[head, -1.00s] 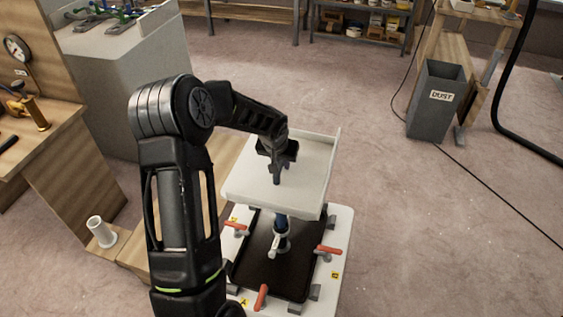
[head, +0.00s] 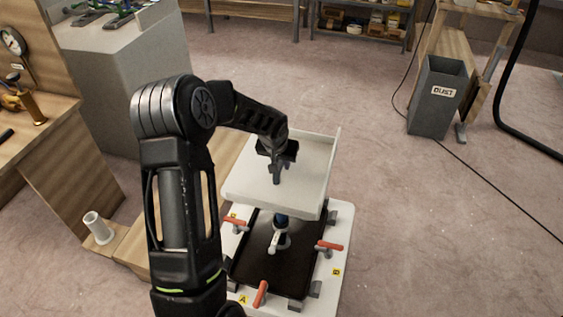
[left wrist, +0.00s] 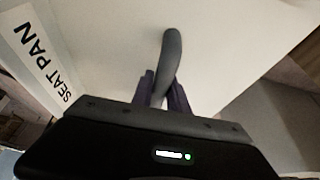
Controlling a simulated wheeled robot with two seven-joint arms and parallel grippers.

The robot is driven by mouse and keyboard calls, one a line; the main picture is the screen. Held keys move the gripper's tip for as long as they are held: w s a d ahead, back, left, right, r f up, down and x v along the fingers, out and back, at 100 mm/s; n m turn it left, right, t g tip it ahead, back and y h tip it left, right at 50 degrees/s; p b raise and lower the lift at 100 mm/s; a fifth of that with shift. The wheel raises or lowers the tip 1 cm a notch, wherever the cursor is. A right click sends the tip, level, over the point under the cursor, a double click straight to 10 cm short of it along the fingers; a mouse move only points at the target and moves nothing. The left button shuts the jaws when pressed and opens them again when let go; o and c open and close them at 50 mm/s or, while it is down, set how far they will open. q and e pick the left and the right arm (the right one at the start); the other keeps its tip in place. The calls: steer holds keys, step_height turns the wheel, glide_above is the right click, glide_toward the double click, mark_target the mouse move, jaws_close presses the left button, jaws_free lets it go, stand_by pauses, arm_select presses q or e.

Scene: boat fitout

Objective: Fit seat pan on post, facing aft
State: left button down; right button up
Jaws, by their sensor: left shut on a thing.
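The seat pan (head: 255,190) is a white square tray-like panel with a raised lip along its right side. In the left wrist view its pale surface fills most of the picture, with a "SEAT PAN" label (left wrist: 42,62) at the left. My left gripper (head: 277,176) is over the pan and shut on its dark curved handle (left wrist: 171,60). The post (head: 281,232) stands below the pan's near edge, on a black panel (head: 255,255). The pan hides the post's top, so I cannot tell whether they touch. My right gripper is out of view.
Red-handled clamps (head: 328,246) and grey blocks surround the black panel on a white base (head: 335,225). A white cylinder (head: 97,227) stands on a wooden ledge at the left. A grey dust bin (head: 436,100) stands far right. The floor at right is mostly clear.

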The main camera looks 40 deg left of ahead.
arm_select(q)
steer(key=shift+w, duration=0.1)
stand_by(0.3)
steer(key=c, duration=1.2)
jaws_free()
steer(key=shift+f, duration=0.15)
steer(key=v, duration=0.8)
steer(key=shift+b, duration=0.35)
